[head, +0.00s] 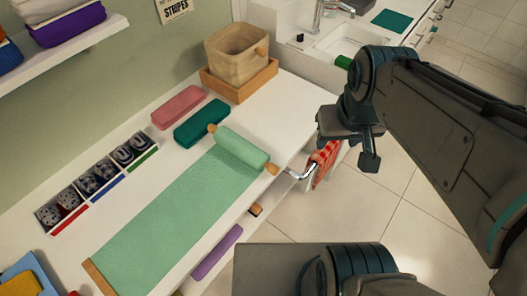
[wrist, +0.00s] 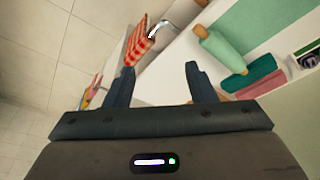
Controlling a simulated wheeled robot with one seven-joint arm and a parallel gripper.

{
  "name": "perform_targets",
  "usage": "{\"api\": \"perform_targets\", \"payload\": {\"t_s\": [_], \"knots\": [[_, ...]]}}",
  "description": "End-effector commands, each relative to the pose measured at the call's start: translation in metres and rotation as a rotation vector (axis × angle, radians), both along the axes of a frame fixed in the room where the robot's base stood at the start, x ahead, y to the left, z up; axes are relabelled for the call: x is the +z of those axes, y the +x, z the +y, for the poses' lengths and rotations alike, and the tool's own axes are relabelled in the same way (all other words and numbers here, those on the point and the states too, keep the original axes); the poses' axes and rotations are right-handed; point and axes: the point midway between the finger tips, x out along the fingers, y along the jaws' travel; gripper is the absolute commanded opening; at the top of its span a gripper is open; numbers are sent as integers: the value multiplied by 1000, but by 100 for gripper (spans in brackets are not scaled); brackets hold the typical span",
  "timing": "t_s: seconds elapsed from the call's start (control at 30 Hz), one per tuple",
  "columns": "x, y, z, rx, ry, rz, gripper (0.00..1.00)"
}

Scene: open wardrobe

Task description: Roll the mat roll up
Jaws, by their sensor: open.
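The light green mat (head: 163,222) lies mostly flat along the white counter, with a wooden strip (head: 99,277) at its near left end. Its far end is wound into a mat roll (head: 242,148) with wooden knobs at both ends. The roll also shows at the upper right of the wrist view (wrist: 222,48). My gripper (head: 366,146) is out past the counter's front edge, to the right of the roll and apart from it. In the wrist view my gripper (wrist: 158,82) has its two fingers spread, with nothing between them.
A red checked cloth (head: 322,163) hangs from a metal rail (head: 299,174) at the counter front. Pink (head: 178,107) and teal (head: 201,122) cases lie behind the roll. Divided boxes (head: 102,174) line the wall side.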

Motion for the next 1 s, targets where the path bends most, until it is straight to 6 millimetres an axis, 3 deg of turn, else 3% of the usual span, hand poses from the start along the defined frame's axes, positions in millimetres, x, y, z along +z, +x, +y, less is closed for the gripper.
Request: {"api": "perform_targets", "payload": {"t_s": [0.3, 0.53, 0.73, 1.0], "knots": [[-60, 70, 39, 379, -30, 190, 50], [-112, 114, 74, 657, 9, 300, 50], [-142, 133, 93, 803, 48, 347, 50], [-162, 136, 100, 847, 62, 358, 50]]}}
